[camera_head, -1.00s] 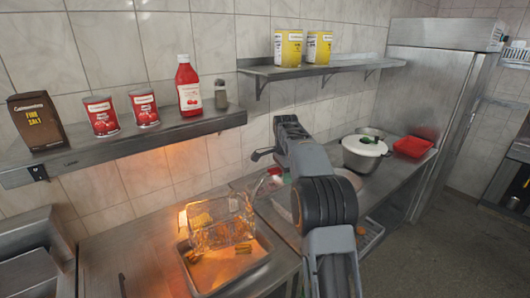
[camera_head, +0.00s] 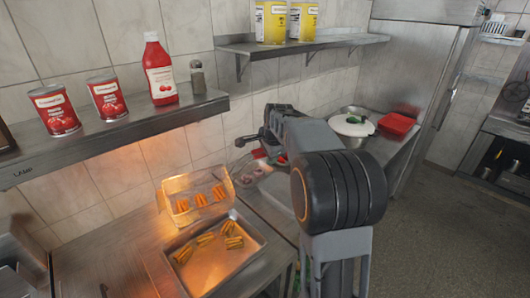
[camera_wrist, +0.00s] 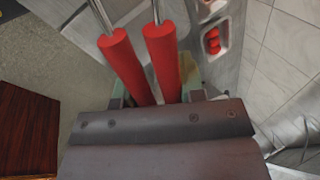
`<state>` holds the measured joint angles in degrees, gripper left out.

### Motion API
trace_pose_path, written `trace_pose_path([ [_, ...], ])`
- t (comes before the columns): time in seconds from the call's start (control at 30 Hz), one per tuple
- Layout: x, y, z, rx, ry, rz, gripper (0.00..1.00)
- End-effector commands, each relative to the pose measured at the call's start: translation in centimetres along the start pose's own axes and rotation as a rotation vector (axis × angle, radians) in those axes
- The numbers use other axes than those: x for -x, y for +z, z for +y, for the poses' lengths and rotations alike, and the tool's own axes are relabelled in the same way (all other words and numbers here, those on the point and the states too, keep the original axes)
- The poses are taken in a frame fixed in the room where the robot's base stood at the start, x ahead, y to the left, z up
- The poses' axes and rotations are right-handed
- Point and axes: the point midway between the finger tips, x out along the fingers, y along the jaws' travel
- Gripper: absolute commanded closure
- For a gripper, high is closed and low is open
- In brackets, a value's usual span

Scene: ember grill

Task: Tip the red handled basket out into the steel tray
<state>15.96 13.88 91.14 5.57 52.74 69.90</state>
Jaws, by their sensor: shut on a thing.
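The wire basket (camera_head: 176,189) is at the back edge of the steel tray (camera_head: 206,272) in the head view, with several fries (camera_head: 202,199) inside it. It looks tilted, but I cannot tell how far. Several more fries (camera_head: 206,239) lie on the tray's bottom. In the wrist view, my gripper (camera_wrist: 156,97) is shut on the basket's red handle (camera_wrist: 128,68), which has two parallel red grips with metal rods beyond. In the head view my arm hides most of the gripper and handle.
A wall shelf above holds red cans (camera_head: 54,109), a ketchup bottle (camera_head: 159,70) and a shaker (camera_head: 197,78). A white-lidded pot (camera_head: 352,127) and a red container (camera_head: 399,125) stand at the counter's far right. The wall is close behind the basket.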

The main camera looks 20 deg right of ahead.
Motion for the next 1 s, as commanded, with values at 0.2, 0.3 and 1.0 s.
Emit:
trace_pose_path([
  [0.2,-0.2,-0.1,1.9,-0.011,-0.162,0.001,1.0],
  [0.3,-0.2,-0.1,2.4,-0.014,-0.206,0.002,1.0],
  [1.0,-0.8,-0.1,4.7,-0.022,-0.39,0.002,1.0],
])
